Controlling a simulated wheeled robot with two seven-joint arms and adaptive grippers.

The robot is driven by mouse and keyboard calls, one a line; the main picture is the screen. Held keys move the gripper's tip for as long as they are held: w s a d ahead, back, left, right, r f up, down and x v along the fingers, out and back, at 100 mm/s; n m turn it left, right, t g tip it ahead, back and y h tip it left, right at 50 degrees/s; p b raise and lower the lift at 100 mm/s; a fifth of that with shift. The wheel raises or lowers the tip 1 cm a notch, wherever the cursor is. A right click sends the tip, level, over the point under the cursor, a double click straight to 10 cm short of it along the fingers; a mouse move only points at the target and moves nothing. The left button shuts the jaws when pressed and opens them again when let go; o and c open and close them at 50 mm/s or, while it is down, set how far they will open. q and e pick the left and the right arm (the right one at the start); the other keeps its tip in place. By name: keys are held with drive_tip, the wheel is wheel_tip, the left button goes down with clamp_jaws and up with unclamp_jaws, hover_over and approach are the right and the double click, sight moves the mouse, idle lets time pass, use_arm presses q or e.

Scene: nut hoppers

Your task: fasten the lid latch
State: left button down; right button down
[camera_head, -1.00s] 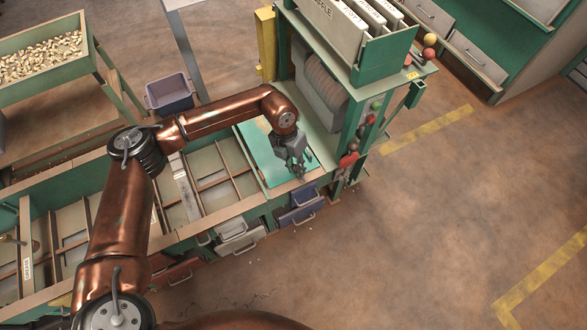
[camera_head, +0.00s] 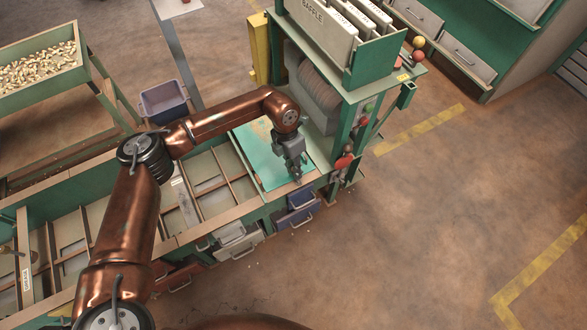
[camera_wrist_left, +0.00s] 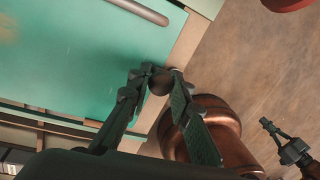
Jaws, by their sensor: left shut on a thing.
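The teal lid (camera_head: 258,158) lies flat over the right end of the long bench bin, beside the green tower. It fills the upper left of the wrist view (camera_wrist_left: 75,70). My left gripper (camera_head: 296,179) is at the lid's front right corner, pointing down. In the wrist view its fingertips (camera_wrist_left: 158,76) close on a small dark rounded piece (camera_wrist_left: 160,84) at the lid's edge, which looks like the latch knob. The fingers hide much of it, so whether it is fastened cannot be told. My right gripper (camera_wrist_left: 272,130) shows small at the wrist view's right edge.
A grey bar handle (camera_wrist_left: 138,11) sits on the lid. The green tower (camera_head: 345,150) with coloured knobs stands close right of my left gripper. Drawers (camera_head: 300,208) jut out below the bench front. Open floor (camera_head: 430,220) lies to the right.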

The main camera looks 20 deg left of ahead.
use_arm(q)
drive_tip(key=shift+s+d+f, duration=0.1)
drive_tip(key=shift+s+f, duration=0.1)
drive_tip(key=shift+f, duration=0.05)
drive_tip(key=c, duration=1.7)
unclamp_jaws()
drive_tip(key=shift+w, duration=0.1)
drive_tip(key=shift+c, duration=0.2)
drive_tip(key=shift+r, duration=0.15)
drive_tip(key=shift+w+r, duration=0.15)
drive_tip(key=shift+r, duration=0.1)
wheel_tip(320, 180, up, 11)
drive_tip(key=w+a, duration=0.1)
drive_tip(key=a, duration=0.1)
